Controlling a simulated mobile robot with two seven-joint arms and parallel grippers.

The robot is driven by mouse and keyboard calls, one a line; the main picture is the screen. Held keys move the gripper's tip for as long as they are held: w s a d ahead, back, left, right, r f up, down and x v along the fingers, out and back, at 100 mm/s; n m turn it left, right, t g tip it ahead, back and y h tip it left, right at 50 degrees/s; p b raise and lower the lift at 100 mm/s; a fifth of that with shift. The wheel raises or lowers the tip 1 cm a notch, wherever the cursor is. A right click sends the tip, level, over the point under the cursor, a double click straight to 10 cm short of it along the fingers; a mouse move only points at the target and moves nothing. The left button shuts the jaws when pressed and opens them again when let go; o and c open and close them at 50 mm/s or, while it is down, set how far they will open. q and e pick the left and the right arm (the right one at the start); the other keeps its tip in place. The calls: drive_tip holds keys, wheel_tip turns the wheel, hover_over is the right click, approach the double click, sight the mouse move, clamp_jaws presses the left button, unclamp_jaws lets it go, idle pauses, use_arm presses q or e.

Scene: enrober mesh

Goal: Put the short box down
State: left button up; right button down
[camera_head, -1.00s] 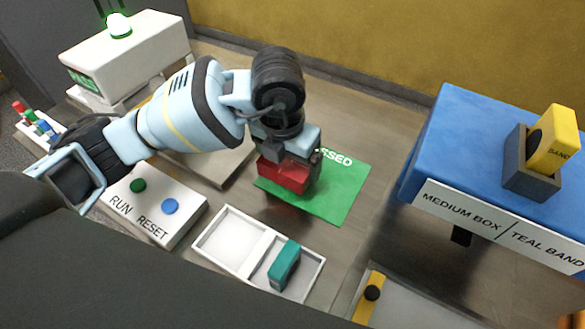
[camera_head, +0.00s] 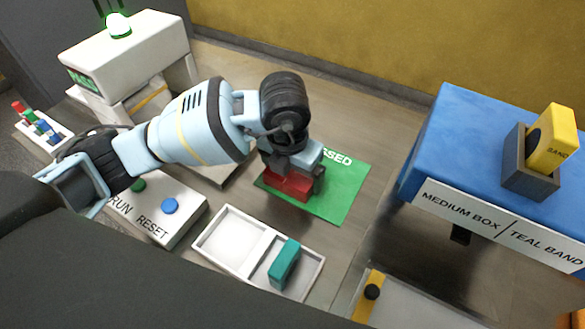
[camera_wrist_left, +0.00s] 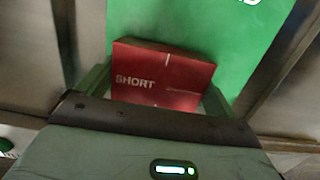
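The red short box (camera_head: 288,187), marked SHORT in the left wrist view (camera_wrist_left: 160,82), is between the fingers of my left gripper (camera_head: 292,178). The fingers lie along its two sides and look shut on it. The box is over the green mat (camera_head: 345,190), whose visible lettering ends in "SSED". It is low, at or just above the mat; I cannot tell whether its underside touches. The gripper and wrist hide its top in the head view. My right gripper is not in view.
A white two-compartment tray (camera_head: 222,262) holds a teal block (camera_head: 284,264) in its right compartment. A RUN/RESET button panel (camera_head: 165,232) is left of it. A blue stand (camera_head: 455,130) with a yellow band block (camera_head: 553,140) is at right. The mat's right part is clear.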

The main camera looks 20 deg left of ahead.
sight(289, 176)
use_arm(q)
drive_tip(key=shift+o, duration=0.4)
drive_tip(key=shift+r, duration=0.55)
wheel_tip(289, 176, up, 11)
drive_tip(key=s+p, duration=0.1)
drive_tip(key=shift+s+r, duration=0.15)
drive_tip(key=shift+s, duration=0.05)
drive_tip(key=shift+a, duration=0.1)
